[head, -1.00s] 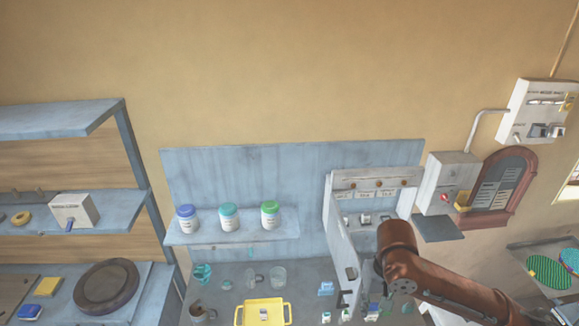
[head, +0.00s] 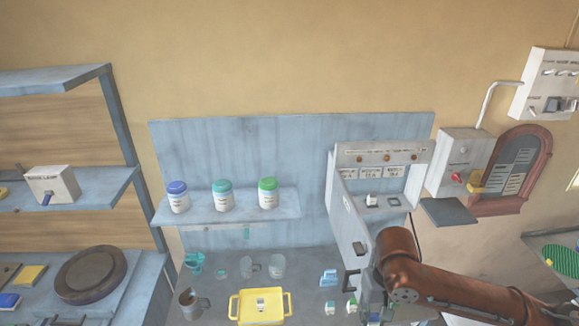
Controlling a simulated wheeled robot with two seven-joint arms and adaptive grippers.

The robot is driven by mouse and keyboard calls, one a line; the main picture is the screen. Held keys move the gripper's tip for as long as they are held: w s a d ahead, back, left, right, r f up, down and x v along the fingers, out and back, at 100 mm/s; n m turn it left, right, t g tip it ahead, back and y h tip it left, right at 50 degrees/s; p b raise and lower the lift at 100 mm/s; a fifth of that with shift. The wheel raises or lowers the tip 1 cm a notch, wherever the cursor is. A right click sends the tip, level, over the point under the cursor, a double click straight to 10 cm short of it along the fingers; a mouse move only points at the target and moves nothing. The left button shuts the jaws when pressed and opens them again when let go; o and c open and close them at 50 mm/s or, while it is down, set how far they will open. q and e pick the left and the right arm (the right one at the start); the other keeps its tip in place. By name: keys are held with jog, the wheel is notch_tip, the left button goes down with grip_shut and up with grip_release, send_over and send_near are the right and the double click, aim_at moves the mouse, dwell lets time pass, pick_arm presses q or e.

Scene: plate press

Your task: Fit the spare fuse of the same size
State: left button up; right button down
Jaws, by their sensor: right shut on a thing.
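The open grey fuse box (head: 344,222) stands against the back board, right of the middle. Inside it, a white fuse (head: 373,200) sits in one place, and a dark, flat place beside it looks empty. A yellow tray (head: 236,309) on the bench holds one small white piece (head: 261,303). Small white-and-green pieces (head: 330,308) and a light blue one (head: 328,279) stand on the bench right of the tray. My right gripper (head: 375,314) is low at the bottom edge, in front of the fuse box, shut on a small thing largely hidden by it. My left gripper is out of view.
A shelf with jars (head: 223,196) hangs left of the fuse box. Mugs and cups (head: 193,304) stand left of the tray. A switch box with a red knob (head: 459,177) is on the wall at right. My right arm covers the bench's right part.

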aim_at(373, 320)
notch_tip(373, 320, down, 3)
jog(key=shift+f+b, duration=0.1)
jog(key=shift+b, duration=0.75)
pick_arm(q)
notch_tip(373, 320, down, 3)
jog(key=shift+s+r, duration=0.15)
pick_arm(e)
notch_tip(373, 320, down, 10)
jog(key=s, duration=0.2)
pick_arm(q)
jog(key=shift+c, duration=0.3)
